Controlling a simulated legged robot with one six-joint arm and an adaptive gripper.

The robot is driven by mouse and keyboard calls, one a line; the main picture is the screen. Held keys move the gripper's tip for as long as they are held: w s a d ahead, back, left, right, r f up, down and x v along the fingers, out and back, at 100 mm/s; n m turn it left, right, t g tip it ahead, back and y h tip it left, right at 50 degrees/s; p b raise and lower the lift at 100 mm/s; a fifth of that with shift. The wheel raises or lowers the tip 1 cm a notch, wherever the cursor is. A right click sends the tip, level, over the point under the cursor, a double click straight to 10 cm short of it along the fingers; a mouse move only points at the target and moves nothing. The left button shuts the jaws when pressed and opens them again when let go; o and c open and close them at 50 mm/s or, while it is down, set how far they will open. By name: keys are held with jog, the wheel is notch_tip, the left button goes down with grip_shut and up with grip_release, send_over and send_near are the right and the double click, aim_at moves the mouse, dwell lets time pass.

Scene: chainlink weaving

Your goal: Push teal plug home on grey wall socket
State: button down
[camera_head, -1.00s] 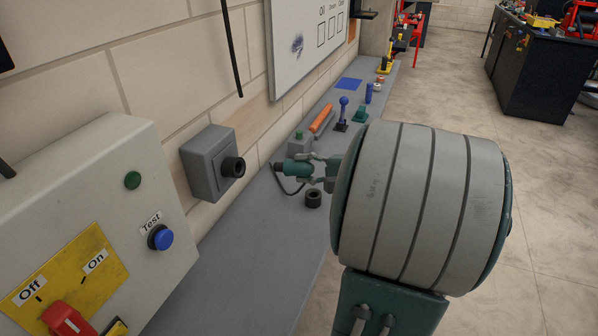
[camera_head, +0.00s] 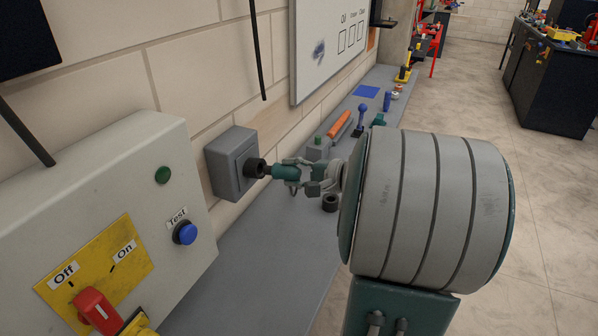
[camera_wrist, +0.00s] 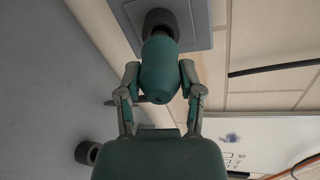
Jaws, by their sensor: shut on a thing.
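The grey wall socket (camera_head: 230,163) is a box on the brick wall with a dark round collar (camera_head: 255,168) facing right. The teal plug (camera_head: 285,173) is held level in my gripper (camera_head: 300,174), its dark front end at the mouth of the collar. In the wrist view the teal plug (camera_wrist: 160,70) lies between the two fingers of my gripper (camera_wrist: 160,82), in line with the dark collar (camera_wrist: 160,22) of the socket (camera_wrist: 197,22). My gripper is shut on the plug's body. How deep the plug tip sits inside the collar is hidden.
A grey control box (camera_head: 95,220) with a red switch and blue Test button stands at left. A dark ring (camera_head: 330,202) lies on the grey bench (camera_head: 262,250) below my gripper. An orange-handled item (camera_head: 340,124) and several small things stand farther along the bench.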

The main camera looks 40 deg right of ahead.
aim_at(279, 170)
jog(key=shift+a, duration=0.2)
jog(key=shift+d, duration=0.65)
jog(key=shift+s+a+r, duration=0.1)
jog(key=shift+a, duration=0.5)
jog(key=shift+d, duration=0.15)
jog(key=shift+d, duration=0.4)
jog(key=shift+w+a, duration=0.15)
jog(key=shift+w, duration=0.05)
jog(key=shift+x, duration=1.85)
